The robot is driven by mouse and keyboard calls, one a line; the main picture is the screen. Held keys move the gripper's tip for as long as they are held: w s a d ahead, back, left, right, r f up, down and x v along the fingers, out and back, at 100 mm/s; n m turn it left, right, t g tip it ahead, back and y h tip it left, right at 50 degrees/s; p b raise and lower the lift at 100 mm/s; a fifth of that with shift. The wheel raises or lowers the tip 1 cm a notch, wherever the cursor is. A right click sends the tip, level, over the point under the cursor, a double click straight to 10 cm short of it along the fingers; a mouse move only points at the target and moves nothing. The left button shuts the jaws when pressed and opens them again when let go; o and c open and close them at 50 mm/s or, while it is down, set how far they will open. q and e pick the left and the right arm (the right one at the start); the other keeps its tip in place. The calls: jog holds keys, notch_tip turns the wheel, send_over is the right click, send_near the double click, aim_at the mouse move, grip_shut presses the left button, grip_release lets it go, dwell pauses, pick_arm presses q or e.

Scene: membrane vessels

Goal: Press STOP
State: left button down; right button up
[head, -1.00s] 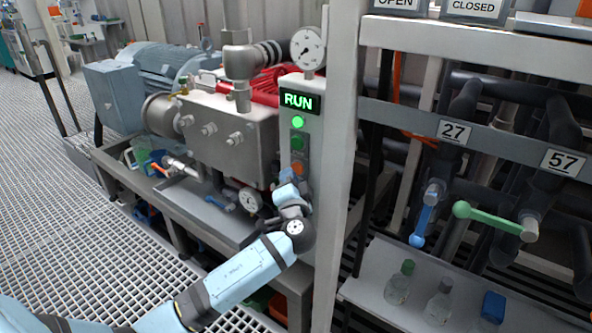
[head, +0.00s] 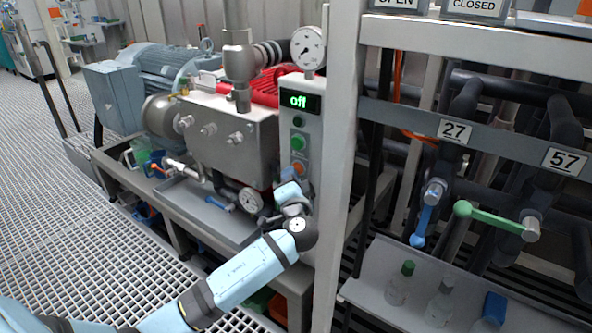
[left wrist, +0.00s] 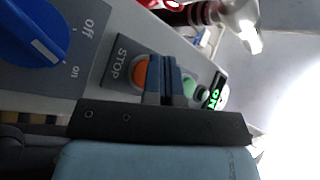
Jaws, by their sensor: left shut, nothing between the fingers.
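The orange STOP button (head: 299,168) sits low on the white control panel (head: 313,128), under a green button (head: 298,143). My left gripper (head: 288,176) is shut and empty, just beside the STOP button. In the left wrist view its fingers (left wrist: 171,75) stand close by the orange button (left wrist: 140,72) beside the STOP label and partly cover it. I cannot tell whether they touch. My right gripper is not in view.
A blue rotary knob (left wrist: 38,32) shows beside the STOP label. The pump's steel block (head: 228,133) and a gauge (head: 250,200) stand left of the panel. A white post (head: 340,170) is close on the right, with valve handles (head: 490,215) beyond.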

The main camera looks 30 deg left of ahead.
pick_arm(q)
jog(key=shift+s, duration=0.8)
jog(key=shift+s, duration=0.15)
jog(key=shift+s+a, duration=0.2)
jog(key=shift+s, duration=2.15)
